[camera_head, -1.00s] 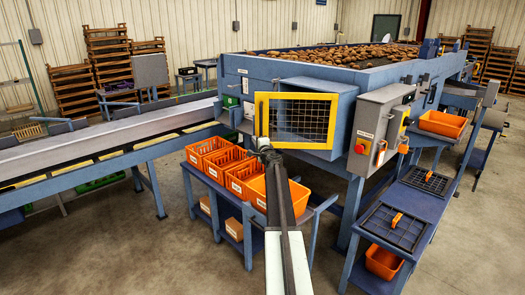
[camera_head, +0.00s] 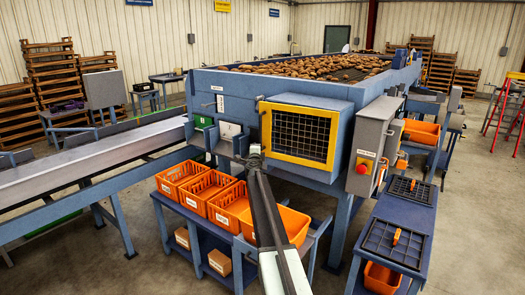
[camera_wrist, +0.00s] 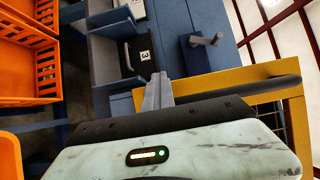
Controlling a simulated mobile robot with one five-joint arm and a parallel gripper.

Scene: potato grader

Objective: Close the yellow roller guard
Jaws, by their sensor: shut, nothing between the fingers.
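The yellow roller guard (camera_head: 300,134), a yellow frame with dark mesh, lies against the front of the blue housing on the grader. No clear gap shows around it, but I cannot tell whether it is fully seated. My gripper (camera_head: 254,151) is shut and empty, just left of the guard's lower left corner. In the wrist view the shut fingers (camera_wrist: 158,92) point at blue machine parts, beside the yellow frame (camera_wrist: 205,83). A dark bar runs along that frame. I cannot tell whether the fingers touch the frame.
Orange crates (camera_head: 208,190) stand on a blue shelf below the guard. A grey control box (camera_head: 372,145) with a red button is right of it. A conveyor (camera_head: 90,170) runs off left. Black trays lie on a bench (camera_head: 400,222) at right.

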